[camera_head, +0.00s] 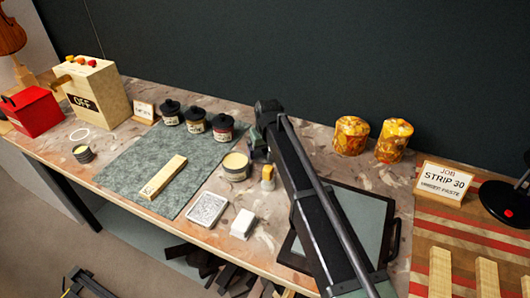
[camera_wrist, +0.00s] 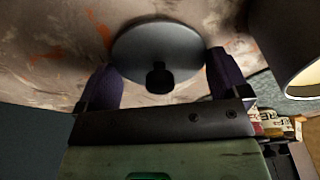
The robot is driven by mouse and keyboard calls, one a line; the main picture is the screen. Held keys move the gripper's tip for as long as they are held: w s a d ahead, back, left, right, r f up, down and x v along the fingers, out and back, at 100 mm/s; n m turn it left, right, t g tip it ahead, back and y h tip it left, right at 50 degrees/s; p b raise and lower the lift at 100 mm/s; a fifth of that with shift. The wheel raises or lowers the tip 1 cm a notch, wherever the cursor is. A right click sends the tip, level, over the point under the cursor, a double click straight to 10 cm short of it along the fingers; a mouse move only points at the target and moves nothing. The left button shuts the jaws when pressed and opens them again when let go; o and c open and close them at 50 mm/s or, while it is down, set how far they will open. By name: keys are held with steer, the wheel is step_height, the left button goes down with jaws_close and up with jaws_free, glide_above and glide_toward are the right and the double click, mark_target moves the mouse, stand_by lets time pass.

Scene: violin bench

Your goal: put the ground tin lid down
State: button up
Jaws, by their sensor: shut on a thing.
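My gripper (camera_wrist: 162,68) is shut on the ground tin lid (camera_wrist: 145,45), a round dark grey disc with a black knob. In the wrist view the lid sits between my two purple fingers, with the stone-patterned bench top behind it. In the head view my gripper (camera_head: 261,150) is above the bench, just right of an open tin (camera_head: 236,172) with cream contents; my arm hides the lid there. I cannot tell whether the lid touches the bench. A tin's rim also shows at the right of the wrist view (camera_wrist: 302,88).
Three black-lidded jars (camera_head: 195,121) stand at the back of the green mat (camera_head: 125,165). A small yellow-topped bottle (camera_head: 268,180), a white block (camera_head: 243,223) and a card deck (camera_head: 207,208) are nearby. Two amber jars (camera_head: 352,136) stand behind a dark tray (camera_head: 390,240).

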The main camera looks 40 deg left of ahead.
steer(key=o, duration=0.5)
steer(key=shift+f, duration=0.15)
steer(key=shift+o, duration=0.2)
step_height(320, 180, up, 12)
steer(key=s+d+p, duration=0.1)
steer(key=p, duration=1.1)
steer(key=shift+d+r, duration=0.2)
steer(key=shift+d, duration=0.05)
steer(key=shift+f, duration=0.1)
